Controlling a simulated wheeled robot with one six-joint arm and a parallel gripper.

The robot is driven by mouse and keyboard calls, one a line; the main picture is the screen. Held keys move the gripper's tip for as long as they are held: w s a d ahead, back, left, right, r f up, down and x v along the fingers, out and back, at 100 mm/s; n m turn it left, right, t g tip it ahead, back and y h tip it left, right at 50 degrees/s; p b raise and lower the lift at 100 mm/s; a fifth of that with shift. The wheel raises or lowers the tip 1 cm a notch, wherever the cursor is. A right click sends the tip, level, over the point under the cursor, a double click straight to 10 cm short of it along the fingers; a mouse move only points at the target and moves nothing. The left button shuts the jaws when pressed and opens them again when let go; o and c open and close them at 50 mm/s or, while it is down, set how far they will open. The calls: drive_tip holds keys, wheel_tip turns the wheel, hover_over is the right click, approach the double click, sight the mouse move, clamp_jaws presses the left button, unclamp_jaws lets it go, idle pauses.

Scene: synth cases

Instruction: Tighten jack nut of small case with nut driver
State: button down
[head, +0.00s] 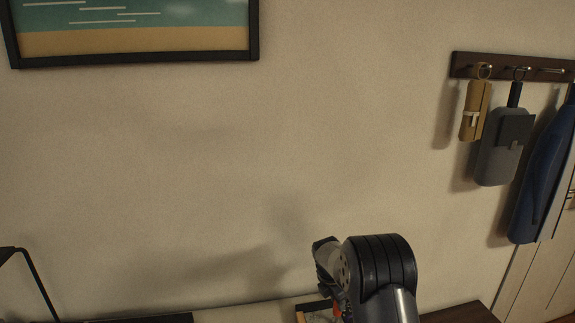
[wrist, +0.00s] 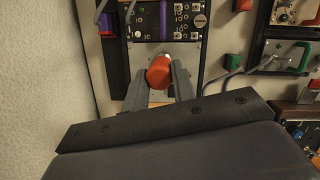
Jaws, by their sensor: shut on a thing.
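In the wrist view my gripper (wrist: 160,78) is shut on a red-orange handle, which looks like the nut driver (wrist: 158,72). The handle points away from me, and a small pale tip shows at its far end. Beyond it is a black panel (wrist: 150,24) with white-marked knobs and jacks, with a pale metal strip (wrist: 189,52) below. I cannot tell whether this is the small case. I cannot see any jack nut clearly, nor whether the driver touches one. In the head view my arm shows at the bottom, and the driver is not clear.
In the wrist view a black frame with a green handle (wrist: 305,57) stands at right, beside grey curved bars. Another module (wrist: 300,137) sits lower right. A pale wall (wrist: 40,70) fills the left. In the head view bags hang from a rack (head: 465,66) at right.

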drive_tip(key=shift+m+g, duration=0.3)
drive_tip(key=shift+m, duration=1.2)
drive_tip(key=m, duration=0.2)
drive_tip(key=shift+w+m+g, duration=0.1)
drive_tip(key=shift+m+g, duration=0.2)
drive_tip(key=shift+m, duration=0.1)
drive_tip(key=c, duration=1.1)
unclamp_jaws()
drive_tip(key=v, duration=0.3)
drive_tip(key=b+v, duration=0.1)
drive_tip(key=v, duration=0.7)
drive_tip(key=shift+a+f, duration=0.15)
drive_tip(key=shift+a, duration=0.1)
